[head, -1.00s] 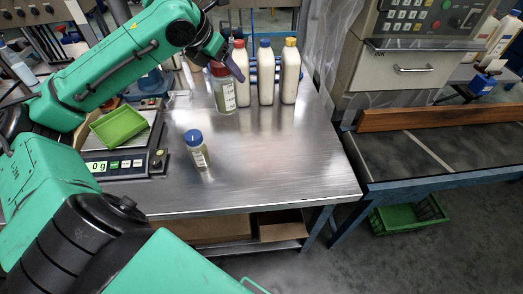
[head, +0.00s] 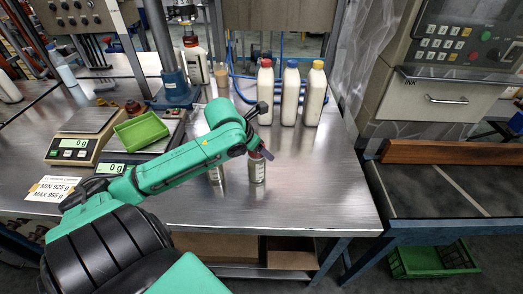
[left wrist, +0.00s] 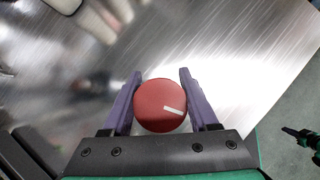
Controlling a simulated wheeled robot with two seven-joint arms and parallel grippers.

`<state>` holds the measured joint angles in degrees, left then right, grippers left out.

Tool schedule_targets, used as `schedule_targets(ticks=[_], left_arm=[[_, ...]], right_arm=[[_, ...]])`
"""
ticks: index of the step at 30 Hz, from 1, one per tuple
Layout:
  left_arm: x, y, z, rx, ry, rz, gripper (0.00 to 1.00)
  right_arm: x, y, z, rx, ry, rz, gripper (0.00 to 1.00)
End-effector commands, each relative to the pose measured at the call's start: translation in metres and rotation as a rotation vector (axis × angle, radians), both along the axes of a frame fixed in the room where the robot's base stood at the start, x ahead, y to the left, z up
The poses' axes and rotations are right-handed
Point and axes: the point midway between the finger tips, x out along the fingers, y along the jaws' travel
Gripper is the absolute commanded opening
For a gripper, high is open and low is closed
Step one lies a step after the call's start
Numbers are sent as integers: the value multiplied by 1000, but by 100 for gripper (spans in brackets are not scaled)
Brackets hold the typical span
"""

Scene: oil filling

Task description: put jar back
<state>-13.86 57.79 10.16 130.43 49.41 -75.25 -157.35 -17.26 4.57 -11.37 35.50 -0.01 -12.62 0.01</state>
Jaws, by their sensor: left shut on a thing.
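A jar (head: 257,171) stands upright in my left gripper (head: 261,151), near the right half of the steel table (head: 310,195). In the left wrist view, its round red lid (left wrist: 160,105) with a white mark sits between the purple fingers of my left gripper (left wrist: 161,98). The gripper is shut on this jar. I cannot tell whether the jar's base touches the table. A second jar (head: 215,174) stands just left of it, mostly hidden behind my left arm, its lid out of sight.
Three white bottles with red (head: 265,92), blue (head: 290,94) and yellow (head: 314,94) caps stand behind. A green tray (head: 141,131) sits on a scale at left, beside another scale (head: 77,145). The table's right front is clear.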

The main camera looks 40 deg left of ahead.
Motion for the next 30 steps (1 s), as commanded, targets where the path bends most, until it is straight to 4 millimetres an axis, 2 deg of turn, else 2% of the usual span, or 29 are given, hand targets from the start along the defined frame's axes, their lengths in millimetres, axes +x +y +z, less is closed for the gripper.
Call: schedule_targets(ticks=[9,10,11,12,23,26,30], left_arm=[[0,0,-3,1,-2,0,0],[0,0,-3,1,-1,0,71],[0,0,-3,1,-1,0,83],[0,0,-3,1,-1,0,90],[0,0,1,0,-2,0,90],[-7,1,12,0,-2,0,90],[-22,2,37,-1,-4,-1,90]], right_arm=[[1,0,0,0,-1,0,0],[1,0,0,0,-1,0,0],[1,0,0,0,-2,0,0],[1,0,0,0,-2,0,0],[1,0,1,0,-2,2,0],[2,0,2,0,-2,2,0],[2,0,5,0,-3,2,0]])
